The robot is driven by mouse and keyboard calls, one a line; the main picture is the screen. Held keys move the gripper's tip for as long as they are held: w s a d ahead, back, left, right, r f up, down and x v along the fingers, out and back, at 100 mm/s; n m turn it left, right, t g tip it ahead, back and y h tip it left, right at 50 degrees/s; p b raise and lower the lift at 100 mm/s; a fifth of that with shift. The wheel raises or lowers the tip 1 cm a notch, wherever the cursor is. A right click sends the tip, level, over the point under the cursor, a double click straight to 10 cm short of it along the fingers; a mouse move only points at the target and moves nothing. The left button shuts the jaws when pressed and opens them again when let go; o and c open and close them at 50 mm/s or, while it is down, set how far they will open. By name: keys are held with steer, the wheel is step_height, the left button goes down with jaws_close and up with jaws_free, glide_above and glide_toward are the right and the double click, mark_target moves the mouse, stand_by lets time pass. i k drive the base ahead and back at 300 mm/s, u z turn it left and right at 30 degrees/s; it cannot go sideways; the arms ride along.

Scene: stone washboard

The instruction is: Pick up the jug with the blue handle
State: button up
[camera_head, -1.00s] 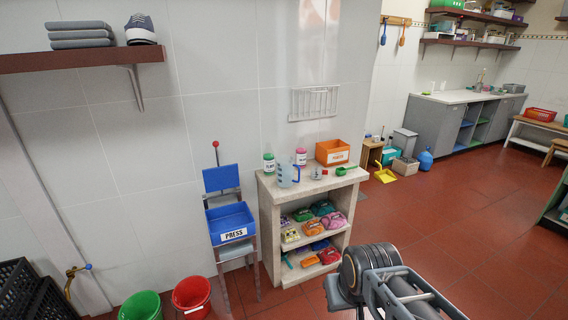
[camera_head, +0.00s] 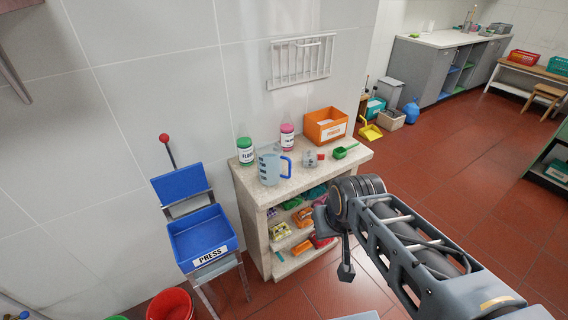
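The jug with the blue handle (camera_head: 269,168) is a pale, see-through measuring jug. It stands upright on the stone shelf top (camera_head: 268,198), near its front left, with its blue handle on the right side. My arm reaches in from the lower right. The dark end of my arm is below and to the right of the jug, in front of the shelf unit and apart from it.
A blue press (camera_head: 201,236) stands left. Red floor (camera_head: 470,185) is open to the right.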

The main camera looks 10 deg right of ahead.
mark_target(275, 166)
steer(key=z, duration=1.5)
steer(key=i, duration=0.8)
steer(key=u, duration=3.6)
